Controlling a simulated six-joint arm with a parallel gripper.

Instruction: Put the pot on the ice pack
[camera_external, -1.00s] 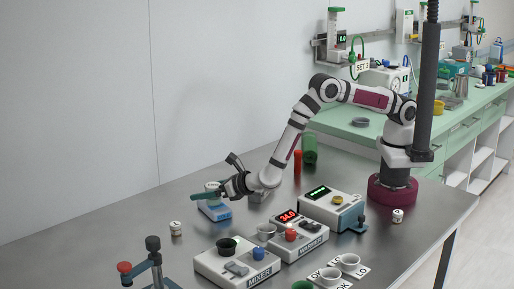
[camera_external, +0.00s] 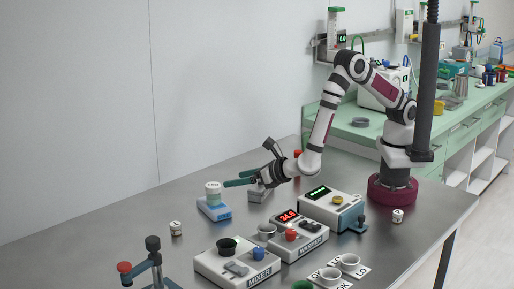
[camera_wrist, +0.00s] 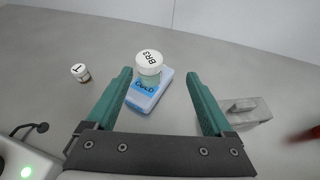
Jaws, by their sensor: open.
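The pot (camera_external: 213,189), a small jar with a white lid marked with dark letters, stands upright on the blue ice pack (camera_external: 219,212). In the wrist view the pot (camera_wrist: 149,65) rests towards the far end of the ice pack (camera_wrist: 143,98), whose label is partly readable. My gripper (camera_external: 231,180) is open and empty, to the right of the pot in the external view. In the wrist view its green fingers (camera_wrist: 160,80) appear on both sides of the pot and pack, apart from them.
A small white jar (camera_external: 175,228) stands left of the ice pack. A grey block (camera_external: 259,193) lies right of it. The mixer (camera_external: 237,262), the warmer (camera_external: 330,210) and a red-knobbed stand (camera_external: 125,268) occupy the front.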

